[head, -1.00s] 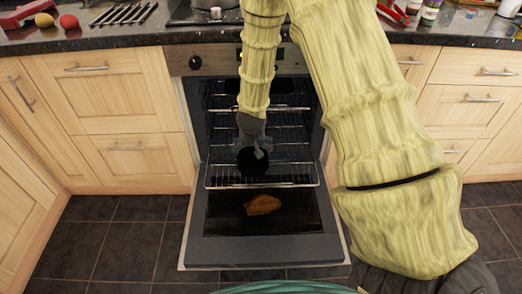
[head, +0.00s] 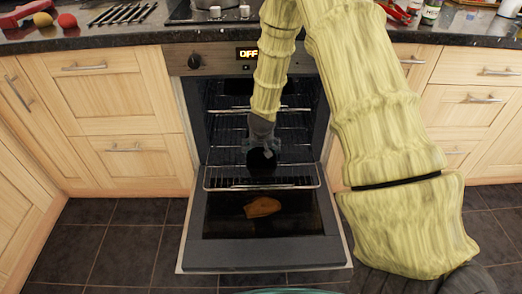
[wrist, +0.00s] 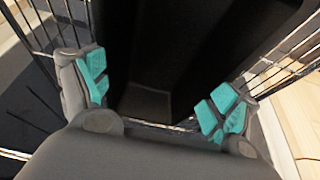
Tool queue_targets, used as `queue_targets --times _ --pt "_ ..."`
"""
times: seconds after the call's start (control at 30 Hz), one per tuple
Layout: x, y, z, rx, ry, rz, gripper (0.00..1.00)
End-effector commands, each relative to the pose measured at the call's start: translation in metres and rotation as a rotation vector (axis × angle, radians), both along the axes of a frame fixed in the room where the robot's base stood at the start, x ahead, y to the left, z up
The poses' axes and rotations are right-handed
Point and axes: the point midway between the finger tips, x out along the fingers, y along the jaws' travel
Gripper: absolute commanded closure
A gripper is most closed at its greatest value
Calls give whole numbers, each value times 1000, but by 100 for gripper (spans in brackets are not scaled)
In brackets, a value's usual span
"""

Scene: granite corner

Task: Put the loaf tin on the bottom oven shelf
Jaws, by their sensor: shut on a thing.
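The dark loaf tin (head: 262,163) is in my gripper (head: 261,152), at the open front of the oven (head: 225,95). It is above the pulled-out bottom shelf (head: 222,180), a wire rack; I cannot tell whether they touch. In the wrist view the black tin (wrist: 190,50) lies between the two teal-padded fingers of my gripper (wrist: 155,95), which are shut on it. My gripper and arm hide part of the tin and oven interior in the head view.
The oven door (head: 225,253) is folded down, with a brown lump (head: 262,207) on it. Other wire racks (head: 290,110) are higher inside. Wooden cupboards (head: 100,90) flank the oven. The dark counter (head: 130,36) above holds a pot (head: 213,4) and other items.

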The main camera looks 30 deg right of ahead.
Motion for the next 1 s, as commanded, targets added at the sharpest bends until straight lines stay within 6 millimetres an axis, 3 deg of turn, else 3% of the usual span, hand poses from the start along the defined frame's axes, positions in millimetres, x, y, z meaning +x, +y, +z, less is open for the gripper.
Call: queue_targets --times 0.17,0.2,0.23,0.67,0.83,1.0 --pt "0 0 -2 0 0 1 43" --pt "0 0 -2 0 0 1 6" --pt "0 0 -2 0 0 1 1" --pt "0 0 -1 0 0 0 0" --pt "-5 3 15 -2 1 2 0" --pt "-14 9 44 -2 0 3 0"
